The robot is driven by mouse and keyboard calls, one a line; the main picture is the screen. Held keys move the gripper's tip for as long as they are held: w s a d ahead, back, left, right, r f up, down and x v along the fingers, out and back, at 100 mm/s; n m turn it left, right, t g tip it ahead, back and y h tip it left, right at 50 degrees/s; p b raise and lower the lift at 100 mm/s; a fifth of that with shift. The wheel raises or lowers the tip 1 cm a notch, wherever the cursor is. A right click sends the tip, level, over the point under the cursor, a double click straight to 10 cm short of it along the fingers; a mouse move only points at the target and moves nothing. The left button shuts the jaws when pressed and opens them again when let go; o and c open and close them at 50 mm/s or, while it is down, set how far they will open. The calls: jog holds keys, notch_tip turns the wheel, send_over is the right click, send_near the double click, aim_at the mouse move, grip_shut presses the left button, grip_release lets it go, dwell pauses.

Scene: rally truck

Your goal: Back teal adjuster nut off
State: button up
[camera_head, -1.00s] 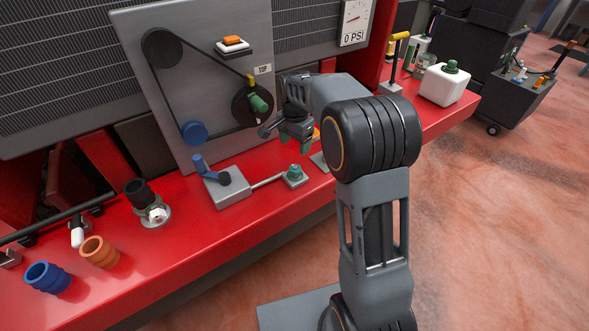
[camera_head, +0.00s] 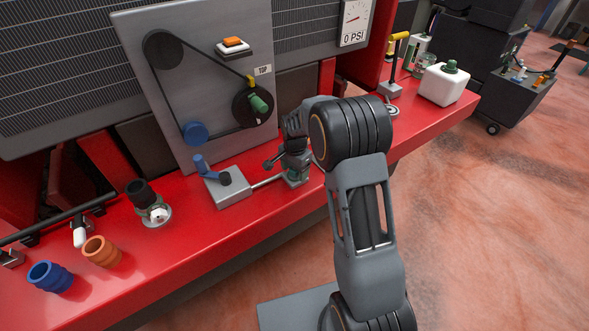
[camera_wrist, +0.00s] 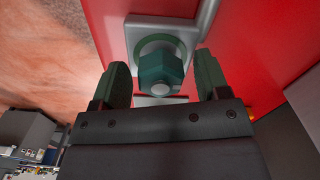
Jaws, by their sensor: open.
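The teal adjuster nut (camera_wrist: 160,68) is a hexagon on a darker green ring, with a grey stud end showing through it. It sits on a grey bracket (camera_wrist: 196,28) on the red ledge. In the wrist view my gripper (camera_wrist: 163,78) is open, with one dark green finger on each side of the nut and a gap showing at both sides. In the head view my gripper (camera_head: 296,172) is low over the bracket and largely hides the nut. A thin rod (camera_head: 268,182) runs from the bracket to a grey block with a blue lever (camera_head: 205,169).
A belt panel with a green knob (camera_head: 259,103) stands behind my gripper. To the left on the ledge are a black-capped fitting (camera_head: 139,191), an orange cup (camera_head: 102,251) and a blue cup (camera_head: 50,277). A white jug (camera_head: 443,84) stands at right.

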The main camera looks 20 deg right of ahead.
jog(key=shift+c, duration=0.3)
jog(key=c, duration=0.9)
